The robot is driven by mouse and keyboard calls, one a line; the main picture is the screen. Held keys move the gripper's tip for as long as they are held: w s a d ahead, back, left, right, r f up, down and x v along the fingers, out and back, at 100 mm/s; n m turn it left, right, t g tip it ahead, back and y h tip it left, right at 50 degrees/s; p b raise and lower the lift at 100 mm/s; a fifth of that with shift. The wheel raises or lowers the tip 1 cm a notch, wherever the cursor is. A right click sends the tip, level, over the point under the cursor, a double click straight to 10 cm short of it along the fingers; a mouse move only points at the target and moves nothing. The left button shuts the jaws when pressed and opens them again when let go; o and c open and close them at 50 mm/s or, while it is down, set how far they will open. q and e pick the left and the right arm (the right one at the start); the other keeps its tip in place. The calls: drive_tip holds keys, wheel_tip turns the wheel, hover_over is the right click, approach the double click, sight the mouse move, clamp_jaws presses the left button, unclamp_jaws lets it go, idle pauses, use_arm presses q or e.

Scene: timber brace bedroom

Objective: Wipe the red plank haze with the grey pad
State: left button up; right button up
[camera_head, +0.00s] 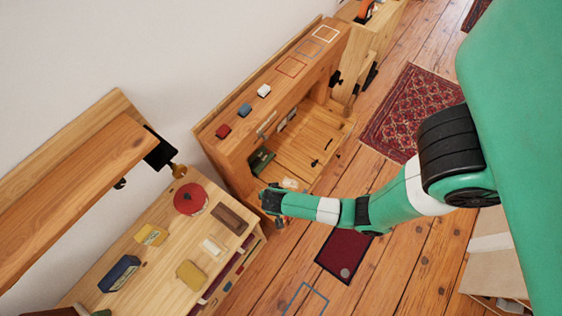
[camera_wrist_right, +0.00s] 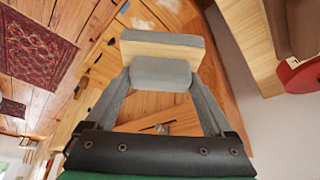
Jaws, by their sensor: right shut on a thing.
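My right gripper (camera_head: 272,199) reaches in from the right, low in front of the open wooden cabinet. In the right wrist view the right gripper (camera_wrist_right: 161,75) is shut on a grey pad (camera_wrist_right: 160,38) with a pale wood layer. In the head view the pad is too small to tell from the fingers. A pale smear (camera_head: 290,183) lies on the wood just beyond the gripper. A whitish patch (camera_wrist_right: 142,23) shows on wood in the wrist view. I cannot make out a clearly red haze. My left gripper is not in view.
The cabinet (camera_head: 219,154) has red, blue and white blocks and coloured outlines on top. A worktable (camera_head: 146,222) at lower left holds a round red tin (camera_head: 190,198) and several small items. A dark red mat (camera_head: 345,254) and a patterned rug (camera_head: 413,110) lie on the plank floor.

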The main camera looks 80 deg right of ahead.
drive_tip(key=w+d+f+b, duration=0.2)
drive_tip(key=f+b, duration=1.2)
drive_tip(key=f, duration=0.6)
drive_tip(key=w+d+f+b, duration=0.2)
drive_tip(key=d+f+b, duration=0.1)
drive_tip(key=f+b, duration=1.1)
wheel_tip(320, 180, down, 7)
drive_tip(key=shift+r+n, duration=0.1)
drive_tip(key=shift+n, duration=0.3)
